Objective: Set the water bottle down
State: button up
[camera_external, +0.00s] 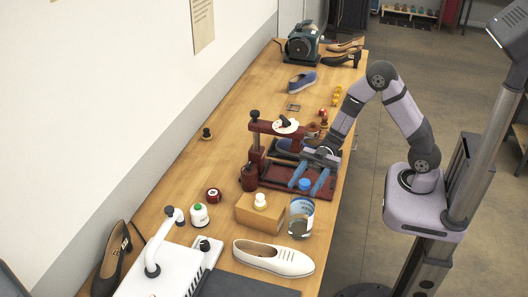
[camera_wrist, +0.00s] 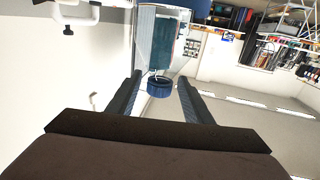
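The water bottle (camera_external: 301,222) is a clear cylinder with a blue and white label and a blue cap. It looks upright on the wooden table, near its right edge. A gap shows on both sides of the cap. My gripper (camera_wrist: 160,80) is open and holds nothing.
A cardboard box (camera_external: 259,216) with a white-capped item stands left of the bottle. A white shoe (camera_external: 272,258) lies in front. A dark red press (camera_external: 285,178) is behind, under my arm.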

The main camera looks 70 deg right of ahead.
jog(key=shift+r, duration=0.1)
jog(key=shift+d, duration=0.15)
jog(key=s+d+b, duration=0.2)
jog(key=d+b, duration=0.1)
jog(key=d, duration=0.8)
jog(key=shift+s+d+b, duration=0.2)
jog(key=shift+d+b, duration=0.05)
jog(key=shift+b, duration=0.15)
jog(key=shift+r, duration=0.1)
